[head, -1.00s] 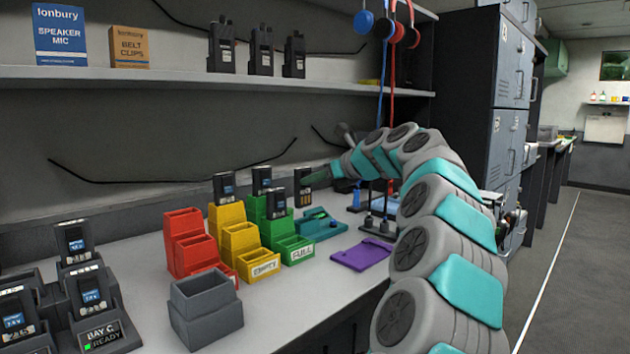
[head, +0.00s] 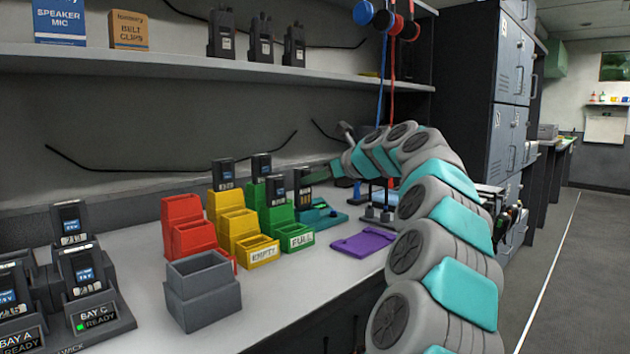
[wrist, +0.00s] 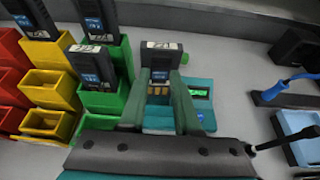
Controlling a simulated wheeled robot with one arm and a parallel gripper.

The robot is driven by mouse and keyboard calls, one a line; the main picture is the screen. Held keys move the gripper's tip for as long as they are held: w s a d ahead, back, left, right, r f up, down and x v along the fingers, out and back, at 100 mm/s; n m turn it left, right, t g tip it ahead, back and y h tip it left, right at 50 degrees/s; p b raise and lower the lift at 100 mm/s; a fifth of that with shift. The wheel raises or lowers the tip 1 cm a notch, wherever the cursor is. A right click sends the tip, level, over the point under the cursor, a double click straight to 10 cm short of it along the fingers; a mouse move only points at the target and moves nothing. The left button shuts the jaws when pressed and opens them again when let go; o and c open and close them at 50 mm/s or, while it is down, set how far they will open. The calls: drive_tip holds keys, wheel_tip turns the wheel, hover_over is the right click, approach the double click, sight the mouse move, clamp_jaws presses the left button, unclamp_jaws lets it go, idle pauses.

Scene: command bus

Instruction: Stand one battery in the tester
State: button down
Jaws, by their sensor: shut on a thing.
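My gripper (wrist: 160,78) is shut on a dark battery (wrist: 161,58) with a blue label and gold contacts. In the head view the battery (head: 304,182) is upright at the tip of my arm. It stands over the left part of the teal tester (head: 328,214). In the wrist view the tester (wrist: 205,118) lies below and around the battery, with a small lit green display to the right. Other batteries (wrist: 89,62) stand in the green bins.
Yellow bins (head: 232,222), green bins (head: 290,236) and red bins (head: 185,225) stand left of the tester. A purple mat (head: 360,242) lies in front. A blue-handled tool on a stand (wrist: 280,88) is at right. Grey bins (head: 202,288) and chargers (head: 90,290) are further left.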

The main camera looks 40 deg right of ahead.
sight(306, 197)
drive_tip(key=shift+f+b, duration=1.4)
drive_tip(key=shift+b, duration=0.3)
drive_tip(key=shift+f+p, duration=0.3)
drive_tip(key=shift+f, duration=0.3)
drive_tip(key=c, duration=0.5)
unclamp_jaws()
drive_tip(key=shift+f, duration=0.1)
drive_tip(key=shift+c, duration=0.2)
drive_tip(key=v, duration=0.7)
drive_tip(key=shift+s+p, duration=0.3)
drive_tip(key=shift+s, duration=0.1)
